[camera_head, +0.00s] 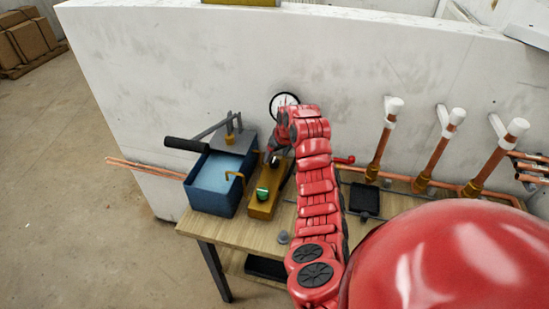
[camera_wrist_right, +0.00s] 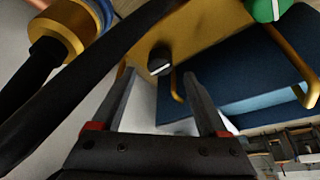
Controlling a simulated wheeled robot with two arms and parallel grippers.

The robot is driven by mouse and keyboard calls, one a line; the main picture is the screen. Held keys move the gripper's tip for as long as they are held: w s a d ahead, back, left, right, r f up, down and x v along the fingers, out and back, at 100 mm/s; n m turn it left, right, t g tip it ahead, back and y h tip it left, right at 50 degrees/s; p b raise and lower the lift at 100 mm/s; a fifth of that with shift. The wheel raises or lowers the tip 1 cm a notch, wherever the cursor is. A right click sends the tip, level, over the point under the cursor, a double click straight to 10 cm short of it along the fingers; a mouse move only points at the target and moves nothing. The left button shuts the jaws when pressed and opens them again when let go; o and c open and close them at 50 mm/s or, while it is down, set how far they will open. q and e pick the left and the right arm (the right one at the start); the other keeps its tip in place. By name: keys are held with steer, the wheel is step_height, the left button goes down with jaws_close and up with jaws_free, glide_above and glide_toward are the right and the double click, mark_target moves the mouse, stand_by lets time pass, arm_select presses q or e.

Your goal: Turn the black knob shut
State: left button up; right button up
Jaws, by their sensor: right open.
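The black knob (camera_wrist_right: 159,60), round with a white mark, sits on the brass block (camera_head: 262,208). In the wrist view it lies just beyond and between the fingertips of my right gripper (camera_wrist_right: 160,73). That gripper is open, with nothing between its fingers. In the head view my right gripper (camera_head: 278,158) is over the far end of the brass block, and the arm partly covers that area. A green knob (camera_head: 263,193) sits on the near end of the block; it also shows at the top of the wrist view (camera_wrist_right: 266,9). My left gripper is not in view.
A blue water tank (camera_head: 208,198) with a black pump handle (camera_head: 186,145) stands left of the block. A round gauge (camera_head: 285,99) is behind my gripper, near the white wall. Copper pipes with white caps (camera_head: 457,116) stand at the right of the wooden bench (camera_head: 236,232).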

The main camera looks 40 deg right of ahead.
mark_target(274, 160)
steer(key=shift+p+x, duration=0.35)
steer(key=shift+x, duration=1.8)
steer(key=shift+r, duration=0.1)
jaws_close()
